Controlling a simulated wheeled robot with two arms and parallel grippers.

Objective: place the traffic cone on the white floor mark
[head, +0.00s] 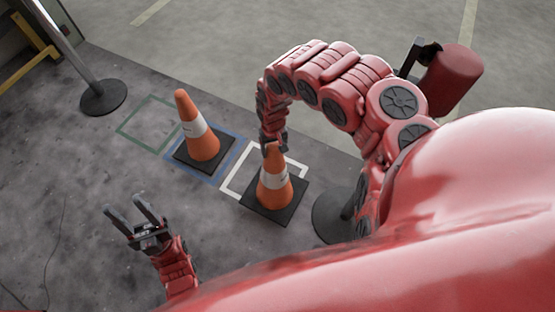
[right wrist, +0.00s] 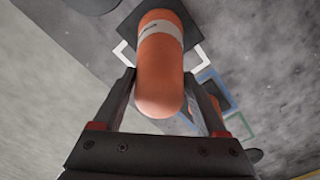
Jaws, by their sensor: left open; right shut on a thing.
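An orange traffic cone (head: 273,193) with a white band and a dark square base is held upright at its top by my right gripper (head: 270,146). In the right wrist view the cone (right wrist: 160,70) sits between the two fingers (right wrist: 165,95). The white floor mark (head: 231,181) is a square outline. The cone's base covers its near right part and is offset from it toward the near right. I cannot tell whether the base touches the floor. My left gripper (head: 136,216) is open and empty above the floor at the lower left.
A second cone (head: 201,142) stands on the blue square mark (head: 229,158). A green square mark (head: 128,127) beyond it is empty. A metal post (head: 78,52) on a round base stands at the upper left. Another dark round base (head: 328,218) is close right of the held cone.

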